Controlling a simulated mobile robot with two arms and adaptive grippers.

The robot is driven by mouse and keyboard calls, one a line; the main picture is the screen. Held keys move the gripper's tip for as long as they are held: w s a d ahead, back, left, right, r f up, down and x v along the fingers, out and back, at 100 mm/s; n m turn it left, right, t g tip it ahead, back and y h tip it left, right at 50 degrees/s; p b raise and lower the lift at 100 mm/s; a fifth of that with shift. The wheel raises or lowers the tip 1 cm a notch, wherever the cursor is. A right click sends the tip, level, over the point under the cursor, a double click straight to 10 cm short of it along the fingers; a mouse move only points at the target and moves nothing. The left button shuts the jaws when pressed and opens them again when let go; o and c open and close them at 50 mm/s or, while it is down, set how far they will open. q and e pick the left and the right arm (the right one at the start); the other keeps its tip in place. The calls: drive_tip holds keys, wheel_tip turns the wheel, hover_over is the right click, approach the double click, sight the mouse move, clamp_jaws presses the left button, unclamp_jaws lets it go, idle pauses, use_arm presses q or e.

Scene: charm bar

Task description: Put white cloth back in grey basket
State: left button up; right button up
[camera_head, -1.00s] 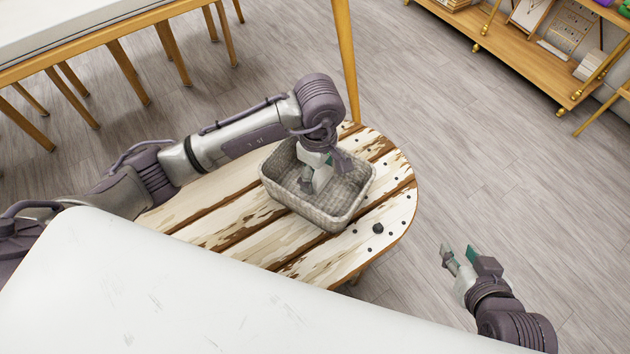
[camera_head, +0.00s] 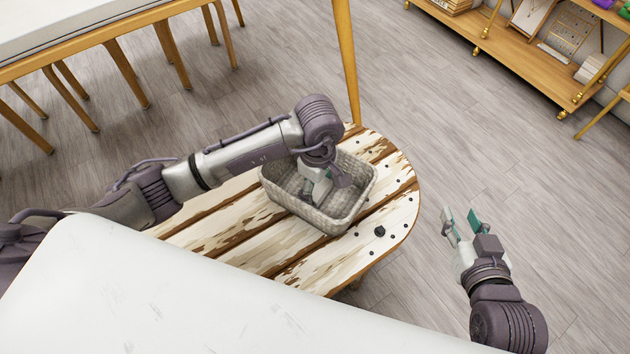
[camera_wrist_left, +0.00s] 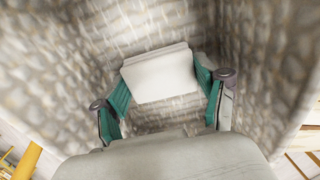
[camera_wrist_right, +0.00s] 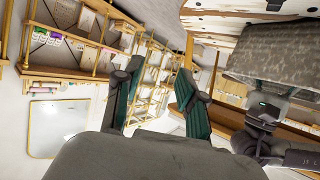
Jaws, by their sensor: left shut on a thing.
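The grey basket (camera_head: 345,217) stands on the round wooden table with worn paint. My left gripper (camera_head: 313,199) points down inside the basket. In the left wrist view, the white cloth (camera_wrist_left: 160,75), a folded pale block, sits between the green-padded fingers of my left gripper (camera_wrist_left: 165,95), which are shut on it. The woven basket walls (camera_wrist_left: 270,50) surround it. In the head view the cloth is mostly hidden by my gripper. My right gripper (camera_head: 459,222) is open and empty, to the right of the table over the floor.
The round table (camera_head: 240,225) has a small dark knob (camera_head: 379,231) near its right edge. A wooden shelf (camera_head: 520,50) with jewellery displays stands at the upper right. A long table (camera_head: 90,40) with several legs is at the upper left. Grey floor (camera_head: 480,150) lies open at right.

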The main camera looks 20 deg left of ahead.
sight(317, 187)
use_arm(q)
drive_tip(key=o, duration=1)
use_arm(e)
drive_tip(key=shift+r, duration=0.15)
use_arm(q)
drive_tip(key=shift+r, duration=0.1)
use_arm(e)
drive_tip(key=shift+s+d, duration=0.1)
drive_tip(key=shift+s, duration=0.05)
use_arm(q)
drive_tip(key=shift+r+p, duration=1.65)
drive_tip(key=shift+r, duration=4.45)
use_arm(e)
drive_tip(key=s+d+f+g+h, duration=0.1)
drive_tip(key=s+d+f+g, duration=0.1)
drive_tip(key=s+f+g, duration=0.2)
drive_tip(key=s+d+f+g+h, duration=0.1)
drive_tip(key=s+d+f+g, duration=0.2)
drive_tip(key=s, duration=0.5)
drive_tip(key=shift+s+f+m+g, duration=0.3)
drive_tip(key=shift+f+g, duration=0.1)
drive_tip(key=shift+g, duration=0.3)
drive_tip(key=shift+d, duration=0.15)
